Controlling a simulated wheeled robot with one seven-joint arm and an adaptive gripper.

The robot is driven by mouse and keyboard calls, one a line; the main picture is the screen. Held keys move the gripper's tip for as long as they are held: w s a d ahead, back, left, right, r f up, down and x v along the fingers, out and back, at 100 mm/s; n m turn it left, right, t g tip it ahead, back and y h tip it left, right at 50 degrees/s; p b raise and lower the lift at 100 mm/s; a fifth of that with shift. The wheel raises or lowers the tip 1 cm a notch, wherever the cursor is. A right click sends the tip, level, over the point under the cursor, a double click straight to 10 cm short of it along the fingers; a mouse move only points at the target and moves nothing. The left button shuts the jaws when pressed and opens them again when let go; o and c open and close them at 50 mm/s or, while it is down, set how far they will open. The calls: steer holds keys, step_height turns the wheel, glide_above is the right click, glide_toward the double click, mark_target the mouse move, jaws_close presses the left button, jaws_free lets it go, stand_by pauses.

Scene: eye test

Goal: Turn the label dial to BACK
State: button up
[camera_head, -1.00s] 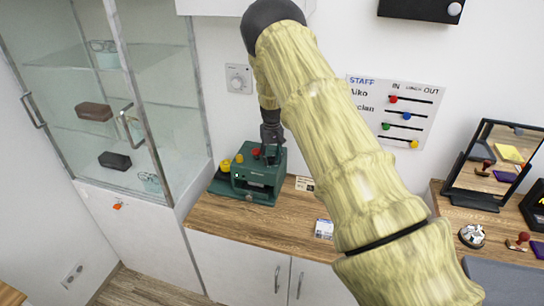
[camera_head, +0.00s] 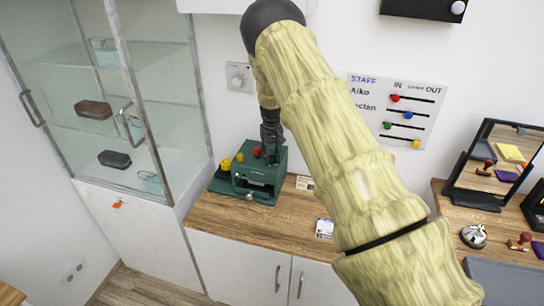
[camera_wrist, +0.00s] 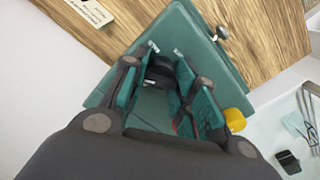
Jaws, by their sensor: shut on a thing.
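The green label machine (camera_head: 260,182) stands on the wooden counter, and its green top also shows in the wrist view (camera_wrist: 193,28). A black dial (camera_wrist: 160,69) sits on that top. My gripper (camera_head: 271,152) points down at the machine's top from above. In the wrist view its teal-padded fingers (camera_wrist: 166,84) stand on either side of the dial and are shut on it. Small white markings lie beside the dial, too small to read. The fingers hide part of the dial and its pointer direction.
A red knob (camera_head: 257,150) and yellow parts (camera_head: 225,164) are close to my gripper on and beside the machine. A glass cabinet (camera_head: 160,120) stands at left. The counter's front is mostly clear.

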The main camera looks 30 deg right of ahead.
steer(key=shift+m, duration=0.4)
steer(key=shift+m+b, duration=0.6)
steer(key=shift+m, duration=0.3)
steer(key=m+b, duration=0.1)
steer(key=m, duration=0.2)
steer(key=shift+r+m, duration=0.1)
steer(key=shift+m, duration=0.3)
steer(key=m+b, duration=0.1)
steer(key=m, duration=1)
steer(key=shift+w+r+m, duration=0.1)
steer(key=shift+r+m, duration=0.05)
steer(key=shift+m, duration=0.15)
steer(key=shift+c, duration=0.2)
steer(key=m, duration=0.5)
steer(key=shift+r+m, duration=0.1)
steer(key=shift+m, duration=0.2)
